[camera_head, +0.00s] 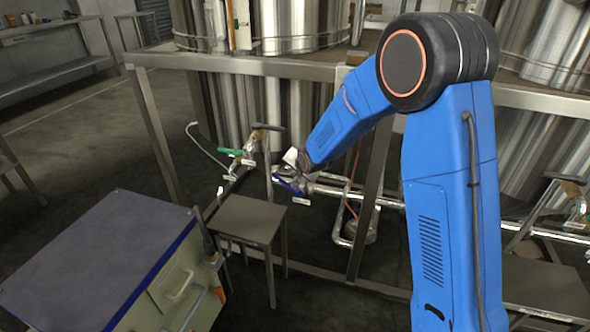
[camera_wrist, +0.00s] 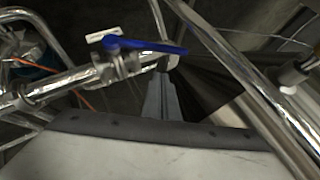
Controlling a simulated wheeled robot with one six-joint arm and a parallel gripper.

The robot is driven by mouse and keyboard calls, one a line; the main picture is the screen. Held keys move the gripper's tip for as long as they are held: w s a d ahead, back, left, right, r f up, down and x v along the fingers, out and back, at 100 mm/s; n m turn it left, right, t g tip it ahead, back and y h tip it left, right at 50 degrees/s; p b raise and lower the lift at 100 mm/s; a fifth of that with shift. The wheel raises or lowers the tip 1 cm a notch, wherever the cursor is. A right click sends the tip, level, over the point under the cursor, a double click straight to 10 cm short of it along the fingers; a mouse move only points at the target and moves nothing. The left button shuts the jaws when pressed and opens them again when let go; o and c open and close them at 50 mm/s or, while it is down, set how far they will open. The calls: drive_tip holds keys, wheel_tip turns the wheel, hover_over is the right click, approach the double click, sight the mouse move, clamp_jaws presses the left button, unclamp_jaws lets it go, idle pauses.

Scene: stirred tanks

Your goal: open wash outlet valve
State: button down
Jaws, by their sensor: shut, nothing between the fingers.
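A valve with a blue lever handle (camera_head: 288,187) sits on a shiny steel pipe below the tank frame. In the wrist view the blue handle (camera_wrist: 150,46) lies crosswise, with its valve body (camera_wrist: 122,64) at its left part and a white tag beside it. A second valve with a green handle (camera_head: 231,152) is to the left in the head view. The tag writing is too small to read, so I cannot tell which is the wash outlet. My gripper (camera_wrist: 164,68) is shut and empty, its tips close to the blue handle; I cannot tell whether they touch.
A small steel table (camera_head: 250,220) stands below the valves. A cabinet (camera_head: 95,262) is at the lower left. A frame post (camera_head: 372,200) and steel pipes (camera_wrist: 245,75) run close to my arm. Open floor lies at the left.

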sight(280, 179)
drive_tip(key=a+f, duration=0.2)
drive_tip(key=f, duration=0.1)
drive_tip(key=shift+w+a+f, duration=0.2)
drive_tip(key=shift+a+f, duration=0.05)
drive_tip(key=shift+a, duration=0.1)
drive_tip(key=shift+w+a+f, duration=0.2)
drive_tip(key=shift+a+f, duration=0.25)
drive_tip(key=shift+a, duration=0.05)
drive_tip(key=shift+w+a+f, duration=0.2)
drive_tip(key=shift+a+f, duration=0.25)
drive_tip(key=shift+r, duration=0.15)
